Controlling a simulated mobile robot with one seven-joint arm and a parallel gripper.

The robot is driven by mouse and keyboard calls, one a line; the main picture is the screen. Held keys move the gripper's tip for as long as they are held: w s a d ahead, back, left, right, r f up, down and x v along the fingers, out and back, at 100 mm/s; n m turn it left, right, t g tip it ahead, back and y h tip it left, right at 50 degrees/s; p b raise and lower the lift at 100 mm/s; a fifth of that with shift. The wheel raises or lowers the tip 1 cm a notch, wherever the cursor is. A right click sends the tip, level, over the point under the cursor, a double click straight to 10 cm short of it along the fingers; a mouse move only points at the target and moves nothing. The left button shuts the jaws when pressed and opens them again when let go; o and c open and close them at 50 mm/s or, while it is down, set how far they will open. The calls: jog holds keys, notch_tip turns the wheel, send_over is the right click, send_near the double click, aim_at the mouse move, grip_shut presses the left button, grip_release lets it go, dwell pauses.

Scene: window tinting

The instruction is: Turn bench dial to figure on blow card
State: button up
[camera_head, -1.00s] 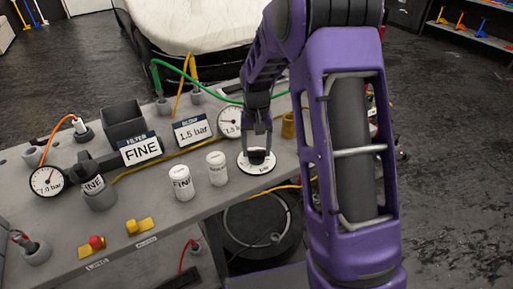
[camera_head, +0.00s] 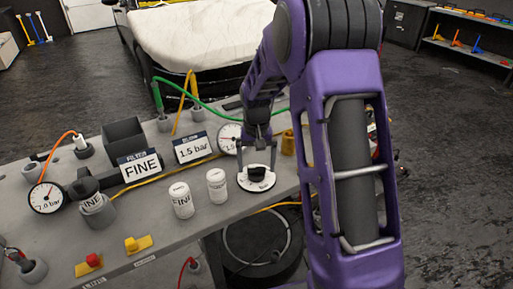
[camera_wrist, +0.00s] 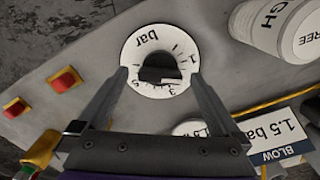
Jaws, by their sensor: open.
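The bench dial (camera_head: 256,185) is a white disc marked "bar" with a black knob (camera_wrist: 160,68) in its middle. It lies near the bench's front edge. Its numbers run around the rim in the wrist view, where they appear upside down; I cannot tell for sure which figure the knob points to. The blow card (camera_head: 194,148) reads "1.5 bar" and stands behind the dial; it also shows in the wrist view (camera_wrist: 272,132). My gripper (camera_head: 258,160) is open over the dial, one finger on each side of the knob, with visible gaps between fingers and knob.
A round gauge (camera_head: 229,138) stands behind the dial, partly hidden. White canisters (camera_head: 217,186) stand left of it. The filter card (camera_head: 141,167) reads "FINE". Red (camera_head: 90,262) and yellow (camera_head: 138,245) switches sit at the front left. Green and yellow hoses cross the back.

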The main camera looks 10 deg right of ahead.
aim_at(256, 167)
notch_tip(256, 167, up, 17)
jog(key=p, duration=0.1)
jog(key=shift+w, duration=0.1)
dwell(0.4)
